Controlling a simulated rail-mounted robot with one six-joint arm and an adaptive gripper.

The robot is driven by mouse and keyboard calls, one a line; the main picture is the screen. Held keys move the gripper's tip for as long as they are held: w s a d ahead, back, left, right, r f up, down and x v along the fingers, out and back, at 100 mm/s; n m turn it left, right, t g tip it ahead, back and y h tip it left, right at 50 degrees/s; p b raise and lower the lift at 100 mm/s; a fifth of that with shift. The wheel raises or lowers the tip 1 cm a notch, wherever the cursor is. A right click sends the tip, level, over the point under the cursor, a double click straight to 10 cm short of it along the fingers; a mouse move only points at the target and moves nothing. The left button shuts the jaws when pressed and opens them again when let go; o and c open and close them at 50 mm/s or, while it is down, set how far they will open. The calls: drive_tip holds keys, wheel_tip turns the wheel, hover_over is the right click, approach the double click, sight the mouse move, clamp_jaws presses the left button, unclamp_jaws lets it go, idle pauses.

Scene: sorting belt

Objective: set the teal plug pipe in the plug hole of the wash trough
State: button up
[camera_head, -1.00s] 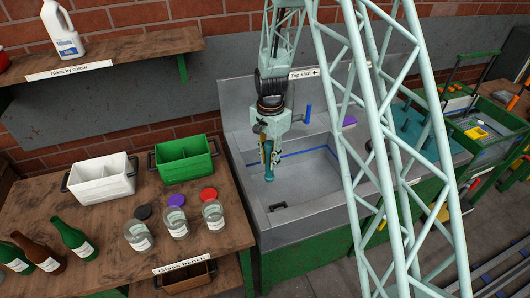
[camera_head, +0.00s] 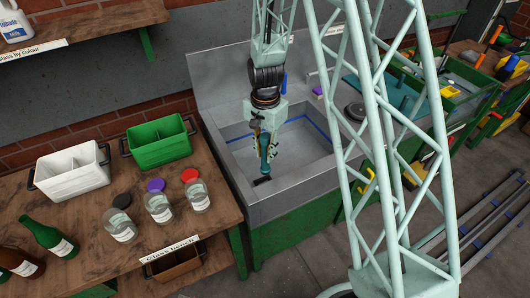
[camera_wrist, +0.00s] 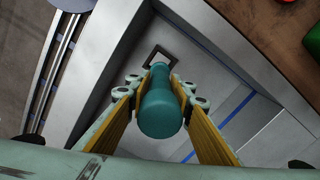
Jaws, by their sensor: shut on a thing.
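The teal plug pipe (camera_head: 265,160) is held upright in my gripper (camera_head: 264,150), its lower end pointing down into the wash trough (camera_head: 296,150). In the wrist view my gripper (camera_wrist: 160,95) has its two yellow-lined fingers closed on both sides of the teal plug pipe (camera_wrist: 163,108). The plug hole (camera_wrist: 160,57) shows as a dark square-edged opening just beyond the pipe's far end. In the head view the dark plug hole (camera_head: 262,181) lies right by the pipe's lower tip. I cannot tell whether the tip touches the trough floor.
The trough's front wall and rim (camera_head: 290,197) stand close to the gripper. A wooden bench (camera_head: 95,235) at left holds a white crate (camera_head: 72,173), a green crate (camera_head: 160,144), lidded jars (camera_head: 159,207) and bottles. My lattice column blocks part of the right side.

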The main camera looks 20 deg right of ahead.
sight(265, 169)
drive_tip(key=shift+f, duration=0.2)
drive_tip(key=shift+f+b, duration=1.15)
drive_tip(key=shift+f, duration=1.1)
drive_tip(key=shift+f+b, duration=2.05)
drive_tip(key=shift+f, duration=0.5)
idle(2.1)
drive_tip(key=o, duration=0.8)
drive_tip(key=shift+o, duration=0.2)
drive_tip(key=shift+r, duration=0.1)
